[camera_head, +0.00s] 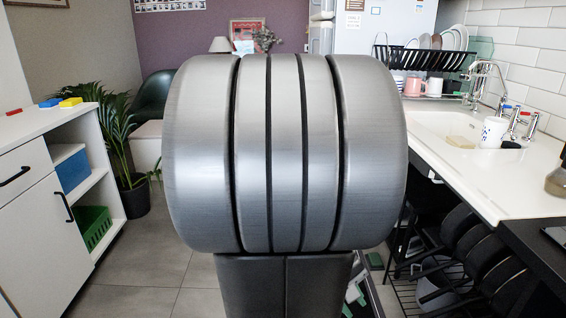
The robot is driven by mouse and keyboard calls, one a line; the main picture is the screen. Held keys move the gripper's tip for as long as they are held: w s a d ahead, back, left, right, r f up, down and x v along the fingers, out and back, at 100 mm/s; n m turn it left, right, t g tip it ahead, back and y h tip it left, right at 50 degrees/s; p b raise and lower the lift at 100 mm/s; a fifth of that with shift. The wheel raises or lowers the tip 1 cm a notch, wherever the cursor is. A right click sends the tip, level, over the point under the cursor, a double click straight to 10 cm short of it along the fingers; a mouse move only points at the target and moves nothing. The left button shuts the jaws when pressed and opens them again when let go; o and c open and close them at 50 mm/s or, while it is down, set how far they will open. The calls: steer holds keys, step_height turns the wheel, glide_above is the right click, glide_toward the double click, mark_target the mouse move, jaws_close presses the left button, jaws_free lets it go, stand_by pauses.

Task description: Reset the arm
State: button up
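A large brushed-metal rounded joint of my own arm (287,150) fills the middle of the head view, very close to the camera. It has dark vertical grooves and sits above a dark grey link (285,285) of mine. My gripper does not show in this view. The arm joint hides much of the room behind it.
A white cabinet (30,215) with open shelves stands on the left, a potted plant (118,145) beyond it. On the right is a white sink (475,170) with a mug (492,133), a dish rack (425,60) behind, and pans (470,250) below. Grey floor (150,270) shows at lower left.

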steer(key=shift+w+a+f+n+t+b, duration=0.15)
steer(key=shift+a+f+n+t+b, duration=0.2)
steer(key=shift+f+b, duration=0.3)
steer(key=shift+r, duration=0.1)
steer(key=shift+a+r, duration=0.1)
